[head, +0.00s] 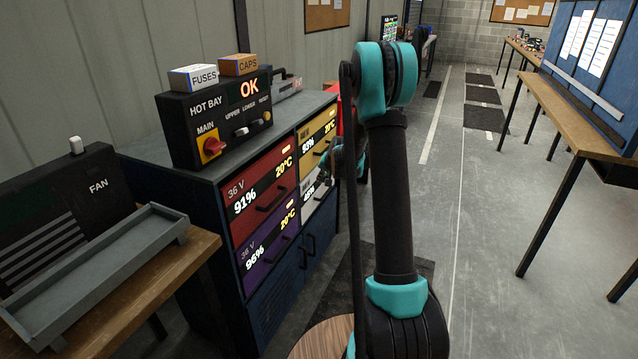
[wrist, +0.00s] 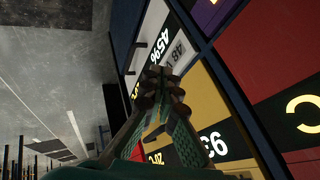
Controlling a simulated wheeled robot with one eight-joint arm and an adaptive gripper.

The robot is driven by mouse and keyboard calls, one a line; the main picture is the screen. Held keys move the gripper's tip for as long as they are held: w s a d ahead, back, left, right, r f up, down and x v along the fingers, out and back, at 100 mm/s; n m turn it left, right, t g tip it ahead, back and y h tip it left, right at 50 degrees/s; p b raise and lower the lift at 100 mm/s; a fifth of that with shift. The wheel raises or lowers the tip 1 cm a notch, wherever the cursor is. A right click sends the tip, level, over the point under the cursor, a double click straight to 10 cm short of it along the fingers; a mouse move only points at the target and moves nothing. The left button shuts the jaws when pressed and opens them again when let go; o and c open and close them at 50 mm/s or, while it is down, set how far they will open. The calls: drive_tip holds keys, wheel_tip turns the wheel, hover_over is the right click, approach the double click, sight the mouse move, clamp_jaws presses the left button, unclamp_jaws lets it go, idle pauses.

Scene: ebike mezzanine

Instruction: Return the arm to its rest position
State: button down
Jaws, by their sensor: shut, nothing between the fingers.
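My arm (head: 392,200) rises in the middle of the head view, with teal joints and black links, and bends over at the top. My gripper (wrist: 163,80) shows in the wrist view with its fingertips together and nothing between them. It is in front of the yellow drawer (wrist: 205,100) and the white drawer (wrist: 165,50); I cannot tell whether it touches them. In the head view my gripper (head: 328,168) is small and partly hidden behind my arm, beside the cabinet front.
The blue cabinet (head: 280,275) also has red (head: 258,185) and purple (head: 262,255) drawers. A HOT BAY control box (head: 212,125) stands on top. A bench with a grey tray (head: 100,270) is at left. A wooden table (head: 570,110) is at right. The aisle floor between is clear.

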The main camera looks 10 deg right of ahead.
drive_tip(key=s+r+n, duration=0.1)
drive_tip(key=s+r, duration=0.5)
drive_tip(key=s, duration=0.6)
drive_tip(key=s+f+n+g+h, duration=0.1)
drive_tip(key=s+n, duration=0.1)
drive_tip(key=s, duration=1.5)
drive_tip(key=s+f+n+g+h, duration=0.1)
drive_tip(key=s+n, duration=0.1)
drive_tip(key=s, duration=1.5)
drive_tip(key=shift+s+d+f+g, duration=0.2)
drive_tip(key=shift+d+f+g, duration=0.05)
drive_tip(key=shift+f+g, duration=0.15)
